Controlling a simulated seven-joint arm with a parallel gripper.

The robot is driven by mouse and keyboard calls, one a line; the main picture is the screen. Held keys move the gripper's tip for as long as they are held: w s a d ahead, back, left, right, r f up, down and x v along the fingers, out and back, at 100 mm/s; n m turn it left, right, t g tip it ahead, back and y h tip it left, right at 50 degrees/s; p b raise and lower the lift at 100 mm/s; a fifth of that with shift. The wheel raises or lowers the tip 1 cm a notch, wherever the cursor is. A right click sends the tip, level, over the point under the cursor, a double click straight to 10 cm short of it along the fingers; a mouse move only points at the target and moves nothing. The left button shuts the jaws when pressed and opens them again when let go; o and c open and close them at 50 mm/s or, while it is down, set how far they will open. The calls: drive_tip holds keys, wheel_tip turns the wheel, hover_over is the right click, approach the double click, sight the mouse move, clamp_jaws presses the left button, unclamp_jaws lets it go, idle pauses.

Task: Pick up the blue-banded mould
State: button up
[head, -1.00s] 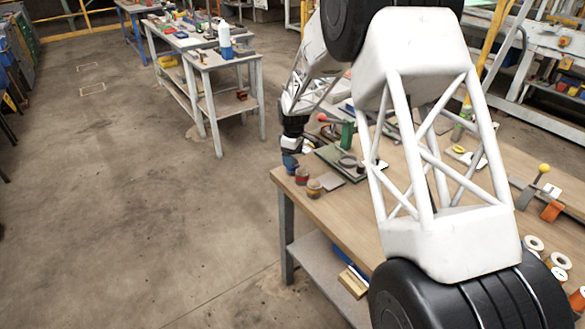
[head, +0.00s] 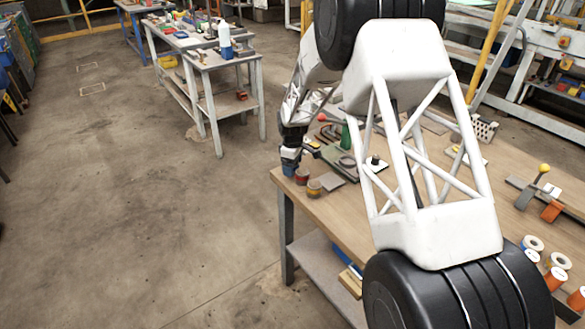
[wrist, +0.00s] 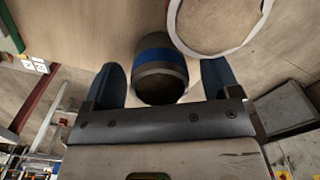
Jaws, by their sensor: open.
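The blue-banded mould (wrist: 160,58), a dark round piece with a blue band, shows in the wrist view. My gripper (wrist: 160,76) is open, with one dark blue finger on each side of it. Gaps show between the fingers and the mould. In the head view my gripper (head: 289,165) is low over the near left corner of the wooden table. The mould there is mostly hidden behind the gripper, and I cannot tell it clearly from the fingers.
A red-banded mould (head: 302,175) and a yellow-banded mould (head: 314,188) stand close to the right of my gripper. A round brown thing with a white rim (wrist: 215,22) is beside the mould in the wrist view. The table edge (head: 310,215) is near.

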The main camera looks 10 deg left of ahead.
drive_tip(key=c, duration=1.3)
drive_tip(key=shift+o, duration=0.2)
drive_tip(key=shift+r, duration=0.2)
drive_tip(key=shift+r, duration=4.85)
drive_tip(key=shift+d, duration=0.15)
